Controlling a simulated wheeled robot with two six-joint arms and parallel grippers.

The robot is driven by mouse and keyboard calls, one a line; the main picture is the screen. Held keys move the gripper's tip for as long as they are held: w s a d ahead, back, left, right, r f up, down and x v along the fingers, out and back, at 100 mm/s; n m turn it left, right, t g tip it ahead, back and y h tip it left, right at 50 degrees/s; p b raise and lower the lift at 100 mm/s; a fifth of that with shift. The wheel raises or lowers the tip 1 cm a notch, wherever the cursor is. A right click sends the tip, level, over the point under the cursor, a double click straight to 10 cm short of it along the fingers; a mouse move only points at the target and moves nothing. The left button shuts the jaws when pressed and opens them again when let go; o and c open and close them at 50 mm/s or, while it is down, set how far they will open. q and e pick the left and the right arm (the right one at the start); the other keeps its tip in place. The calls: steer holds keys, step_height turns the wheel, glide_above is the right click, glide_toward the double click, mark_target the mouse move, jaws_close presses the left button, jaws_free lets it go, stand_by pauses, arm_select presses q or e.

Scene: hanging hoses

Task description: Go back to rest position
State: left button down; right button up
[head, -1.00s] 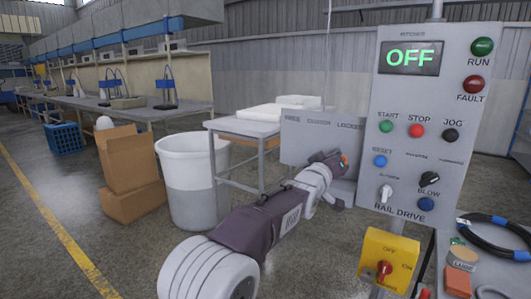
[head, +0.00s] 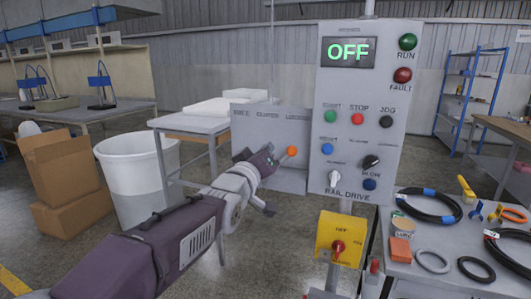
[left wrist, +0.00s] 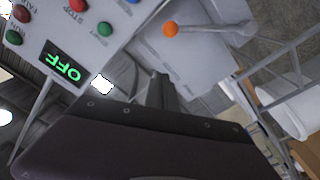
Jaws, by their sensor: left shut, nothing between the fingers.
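My left arm reaches in from the lower left in the head view. Its gripper (head: 268,158) is shut and empty, in front of a grey box left of the control panel. An orange ball knob (head: 292,151) shows just right of the fingertips; I cannot tell from the head view how far apart they are. In the left wrist view, the gripper (left wrist: 160,82) points at the grey box, and the knob (left wrist: 170,29) sits on a pale lever, apart from the fingers. The control panel (head: 318,130) display reads OFF in green. My right gripper is not in view.
A yellow switch box (head: 324,236) with a red knob hangs below the panel. A table (head: 400,270) with coiled hoses and rings stands at right. A white bin (head: 140,185), cardboard boxes (head: 65,205) and a white-topped table (head: 190,124) stand at left. Open floor lies between.

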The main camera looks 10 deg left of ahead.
arm_select(q)
steer(key=s+a+f+g+y, duration=0.1)
steer(key=s+a+f+g, duration=0.15)
steer(key=f, duration=0.65)
steer(key=s+a+f+g+y, duration=0.1)
steer(key=s+f+g, duration=0.15)
steer(key=f, duration=0.65)
steer(key=s+a+f+g, duration=0.1)
steer(key=a+f+g, duration=0.15)
steer(key=f, duration=0.65)
steer(key=s+f+m+g, duration=0.2)
steer(key=s+f+g, duration=0.3)
steer(key=s+f, duration=0.4)
steer(key=s+f+m+g, duration=0.2)
steer(key=s+f+g, duration=0.2)
steer(key=s+f, duration=0.55)
steer(key=s+r+p, duration=0.2)
steer(key=r+p, duration=0.7)
steer(key=r, duration=0.1)
steer(key=s+r+m+p, duration=0.1)
steer(key=s+r+p, duration=0.1)
steer(key=r+p, duration=0.7)
steer(key=shift+a+r+g+y, duration=0.15)
steer(key=shift+r+g+y, duration=0.3)
steer(key=shift+r, duration=0.2)
